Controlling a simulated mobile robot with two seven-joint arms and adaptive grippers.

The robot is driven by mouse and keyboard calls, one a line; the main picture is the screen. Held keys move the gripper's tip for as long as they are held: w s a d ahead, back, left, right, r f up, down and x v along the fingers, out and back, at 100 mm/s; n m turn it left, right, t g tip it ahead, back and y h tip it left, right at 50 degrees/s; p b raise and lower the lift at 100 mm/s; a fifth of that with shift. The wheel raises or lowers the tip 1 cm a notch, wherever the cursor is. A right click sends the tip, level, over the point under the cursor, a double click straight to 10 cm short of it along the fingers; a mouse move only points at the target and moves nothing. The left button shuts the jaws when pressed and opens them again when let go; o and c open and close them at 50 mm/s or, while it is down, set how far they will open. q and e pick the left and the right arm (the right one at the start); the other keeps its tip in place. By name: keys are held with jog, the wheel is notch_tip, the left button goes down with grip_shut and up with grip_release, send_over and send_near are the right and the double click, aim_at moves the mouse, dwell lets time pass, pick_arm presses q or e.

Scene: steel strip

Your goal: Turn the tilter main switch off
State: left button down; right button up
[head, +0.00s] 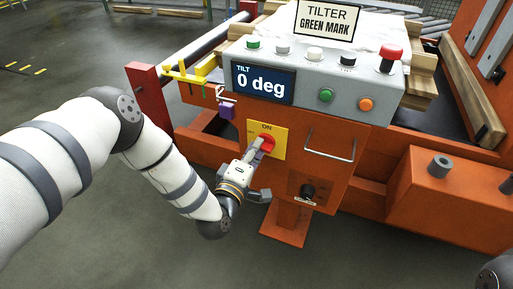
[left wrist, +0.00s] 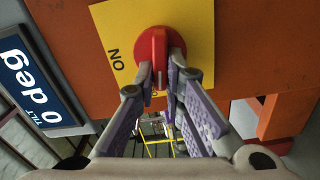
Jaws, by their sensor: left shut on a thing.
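The main switch is a red rotary knob (head: 267,143) on a yellow plate (head: 281,141) on the front of the orange tilter console. The word ON shows above the knob in the head view. In the left wrist view the red knob (left wrist: 158,45) stands on the yellow plate (left wrist: 110,30), with its raised grip between my fingertips. My left gripper (head: 259,152) is shut on the knob's grip; its fingers also show in the left wrist view (left wrist: 163,78). The fingers hide part of the knob and plate, and I cannot read an OFF mark. My right gripper is out of view.
Above the switch is a grey panel (head: 325,112) with several buttons, a red mushroom button (head: 390,55) and a display (head: 263,84) reading 0 deg.

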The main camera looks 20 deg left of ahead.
pick_arm(q)
jog(key=shift+d+f+n, duration=0.1)
jog(key=shift+f+n, duration=0.1)
jog(key=shift+n, duration=0.8)
jog(key=shift+s, duration=0.1)
jog(key=c, duration=1.7)
grip_release()
jog(key=s, duration=1.2)
jog(key=shift+a, duration=0.25)
jog(key=shift+r, duration=0.1)
